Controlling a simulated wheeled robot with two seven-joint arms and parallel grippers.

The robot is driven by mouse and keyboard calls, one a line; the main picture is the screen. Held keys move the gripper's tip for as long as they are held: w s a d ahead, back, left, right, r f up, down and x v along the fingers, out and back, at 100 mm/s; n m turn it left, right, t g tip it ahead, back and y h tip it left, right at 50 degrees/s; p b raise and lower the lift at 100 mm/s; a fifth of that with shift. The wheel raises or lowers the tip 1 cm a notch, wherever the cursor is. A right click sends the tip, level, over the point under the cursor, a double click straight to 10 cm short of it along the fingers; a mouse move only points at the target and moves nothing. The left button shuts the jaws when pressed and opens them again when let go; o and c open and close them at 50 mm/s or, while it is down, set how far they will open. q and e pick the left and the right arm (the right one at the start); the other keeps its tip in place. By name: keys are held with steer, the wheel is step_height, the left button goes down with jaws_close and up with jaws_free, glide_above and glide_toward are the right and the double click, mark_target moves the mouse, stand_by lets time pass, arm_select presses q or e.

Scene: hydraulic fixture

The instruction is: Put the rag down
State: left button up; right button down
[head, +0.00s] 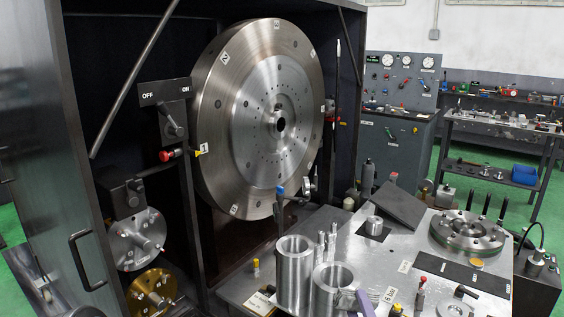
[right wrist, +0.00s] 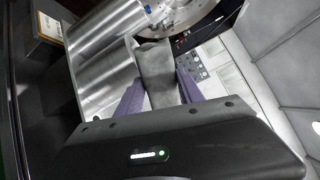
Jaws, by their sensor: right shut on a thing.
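The rag is a grey, folded cloth (right wrist: 156,72) in the right wrist view, standing up between the two purple fingers of my right gripper (right wrist: 155,92). The gripper is shut on it. In the head view my right gripper (head: 354,302) shows only in part at the bottom edge, just beside the right-hand metal cylinder, above the metal table (head: 340,250). The rag is small and hard to make out there. I cannot tell whether it touches the table. My left gripper is not in view.
Two hollow metal cylinders (head: 294,272) (head: 335,284) stand at the table's front. A flanged disc (head: 466,232) and a dark plate (head: 400,206) lie farther back. A large steel wheel (head: 262,120) stands in the dark cabinet behind. Some bare table shows mid-right.

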steer(key=shift+d+f+h, duration=0.3)
steer(key=shift+d+f, duration=0.05)
steer(key=shift+d, duration=0.45)
steer(key=shift+s+r, duration=0.35)
steer(key=shift+s, duration=0.35)
steer(key=shift+s+r, duration=0.35)
steer(key=shift+s, duration=0.3)
steer(key=shift+s+r, duration=0.35)
steer(key=shift+s, duration=0.35)
